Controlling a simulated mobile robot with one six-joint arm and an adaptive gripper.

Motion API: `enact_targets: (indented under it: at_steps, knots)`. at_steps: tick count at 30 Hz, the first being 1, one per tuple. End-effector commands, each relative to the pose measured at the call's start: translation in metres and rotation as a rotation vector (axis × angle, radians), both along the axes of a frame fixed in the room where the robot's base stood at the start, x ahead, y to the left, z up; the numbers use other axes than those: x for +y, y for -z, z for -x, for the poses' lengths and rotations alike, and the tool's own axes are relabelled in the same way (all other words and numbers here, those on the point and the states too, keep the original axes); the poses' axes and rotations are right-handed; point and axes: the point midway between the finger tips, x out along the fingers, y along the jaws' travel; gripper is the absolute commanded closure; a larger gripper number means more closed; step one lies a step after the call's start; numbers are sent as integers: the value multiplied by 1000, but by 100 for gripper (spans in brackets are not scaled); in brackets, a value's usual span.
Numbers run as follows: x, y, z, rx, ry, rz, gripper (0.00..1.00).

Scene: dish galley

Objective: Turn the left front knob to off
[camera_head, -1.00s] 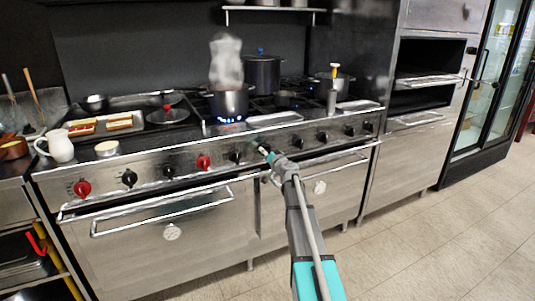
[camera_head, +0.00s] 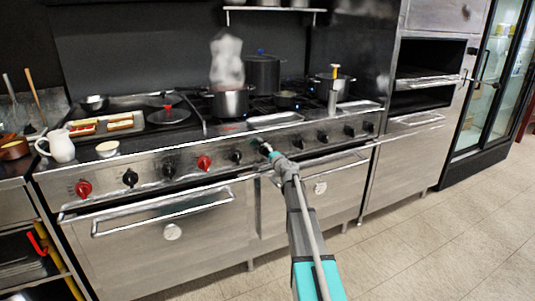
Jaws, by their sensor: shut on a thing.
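The steel range has a row of knobs along its front panel (camera_head: 218,150). My gripper (camera_head: 265,148) is at this panel, right of a black knob (camera_head: 237,157), and is shut on a knob that its fingers mostly hide. I cannot read that knob's pointer. A steaming pot (camera_head: 230,103) stands on the burner behind the panel, left of my gripper. No blue flame shows under it.
Oven door handles (camera_head: 165,213) stick out below. A white pitcher (camera_head: 62,147) stands at the left. The floor (camera_head: 440,240) at right is clear.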

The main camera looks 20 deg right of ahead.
Motion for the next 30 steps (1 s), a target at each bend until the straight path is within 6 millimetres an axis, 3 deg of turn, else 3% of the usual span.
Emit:
enact_targets:
  at_steps: [9, 22, 23, 27, 30]
  knots:
    - [-3, 0, -1, 3, 7, -110, 80]
    - [-3, 0, -1, 4, 6, -121, 80]
    - [-3, 0, -1, 4, 6, -120, 26]
    - [-2, 0, -1, 4, 5, -119, 0]
    - [-1, 0, -1, 4, 3, -119, 0]
